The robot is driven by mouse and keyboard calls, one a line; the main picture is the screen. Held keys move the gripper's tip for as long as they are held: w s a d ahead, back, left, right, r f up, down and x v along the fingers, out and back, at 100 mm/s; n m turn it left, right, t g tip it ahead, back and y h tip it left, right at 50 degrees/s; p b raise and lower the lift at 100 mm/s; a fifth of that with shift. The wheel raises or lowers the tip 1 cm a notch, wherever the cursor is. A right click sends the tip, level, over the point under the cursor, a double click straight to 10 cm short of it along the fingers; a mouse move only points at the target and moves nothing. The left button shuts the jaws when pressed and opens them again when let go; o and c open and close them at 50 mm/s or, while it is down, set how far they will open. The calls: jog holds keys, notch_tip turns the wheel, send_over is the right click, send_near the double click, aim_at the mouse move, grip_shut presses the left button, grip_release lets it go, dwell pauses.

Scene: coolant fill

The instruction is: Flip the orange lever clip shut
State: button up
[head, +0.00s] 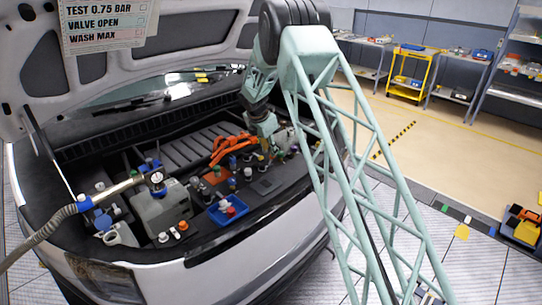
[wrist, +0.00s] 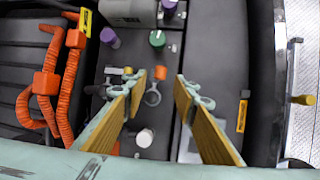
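In the head view my gripper (head: 266,150) is over the right part of the engine bay, and the clip cannot be made out there.
Orange hoses (wrist: 60,82) run at the left of the wrist view. A green cap (wrist: 157,38), a purple cap (wrist: 110,38) and a white cap (wrist: 145,138) stand around the fingers. The dark panel at right is mostly bare. A blue tray (head: 228,210) sits at the bay's front.

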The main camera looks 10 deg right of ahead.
aim_at(271, 159)
jog(key=shift+x, duration=2.4)
jog(key=c, duration=0.8)
jog(key=shift+s+d+f+t+y+b, duration=0.45)
jog(key=shift+t+b, duration=0.45)
jog(key=shift+b, duration=1.55)
jog(key=shift+c, duration=0.2)
jog(key=b, duration=0.3)
jog(key=s+t+y+b, duration=0.1)
jog(key=b, duration=0.3)
jog(key=shift+d+f+m, duration=0.25)
jog(key=shift+d+m, duration=0.15)
jog(key=t+b, duration=0.1)
jog(key=b, duration=0.2)
jog(key=shift+s+f+y, duration=0.3)
jog(key=shift+f+y, duration=0.05)
jog(key=shift+s+a+f+t+y+b, duration=0.2)
jog(key=shift+t+y+b, duration=0.15)
jog(key=shift+b, duration=0.4)
jog(key=shift+d+r+t, duration=0.15)
jog(key=shift+d+t, duration=0.1)
jog(key=o, duration=0.8)
jog(key=shift+d, duration=0.15)
